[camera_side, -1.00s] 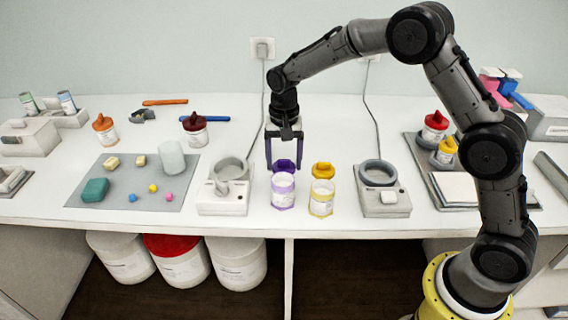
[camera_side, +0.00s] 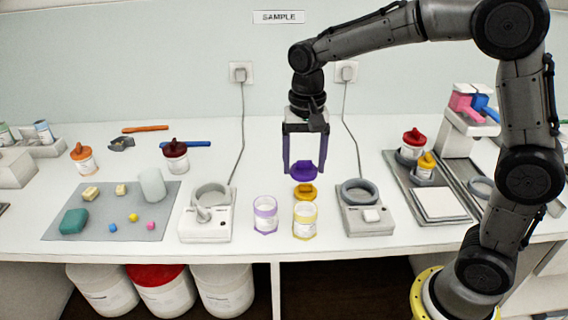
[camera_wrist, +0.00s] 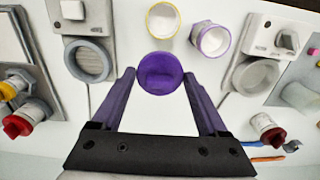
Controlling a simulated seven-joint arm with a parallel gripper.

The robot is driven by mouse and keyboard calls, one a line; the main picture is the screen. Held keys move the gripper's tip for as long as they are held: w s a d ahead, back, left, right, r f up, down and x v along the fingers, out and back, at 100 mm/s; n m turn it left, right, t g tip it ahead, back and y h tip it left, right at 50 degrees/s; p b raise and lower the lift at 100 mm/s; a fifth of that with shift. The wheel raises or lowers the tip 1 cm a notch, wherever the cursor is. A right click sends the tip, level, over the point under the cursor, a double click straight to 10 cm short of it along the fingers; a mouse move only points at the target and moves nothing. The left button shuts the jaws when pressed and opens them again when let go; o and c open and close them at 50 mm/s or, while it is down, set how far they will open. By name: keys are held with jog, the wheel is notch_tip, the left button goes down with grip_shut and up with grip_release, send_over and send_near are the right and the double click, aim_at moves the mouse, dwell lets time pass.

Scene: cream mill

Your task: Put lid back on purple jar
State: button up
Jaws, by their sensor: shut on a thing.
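My gripper (camera_side: 304,172) is shut on the purple lid (camera_side: 303,170), which also shows between the fingertips in the wrist view (camera_wrist: 160,73). The purple jar (camera_side: 265,215) stands open at the front of the table, left of the held lid. In the wrist view the open purple jar (camera_wrist: 211,40) is at upper right of the lid. The held lid appears just above and behind the yellow lid (camera_side: 305,192) in the side view; I cannot tell the gap. The yellow lid is hidden in the wrist view.
The open yellow jar (camera_side: 305,222) stands right of the purple jar, close by. A scale-like device (camera_side: 206,224) stands left and another (camera_side: 363,215) right. A grey mat (camera_side: 100,225) with small pieces lies further left. The table behind the lids is clear.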

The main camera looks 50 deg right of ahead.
jog(key=s, duration=0.1)
jog(key=s+r, duration=0.1)
jog(key=shift+s+r, duration=0.1)
jog(key=shift+s, duration=0.2)
jog(key=w+a+f, duration=0.5)
jog(key=w+a, duration=0.1)
jog(key=a, duration=0.2)
jog(key=shift+a+f, duration=0.25)
jog(key=shift+a, duration=0.1)
jog(key=shift+f, duration=0.65)
dwell(2.3)
jog(key=o, duration=1.2)
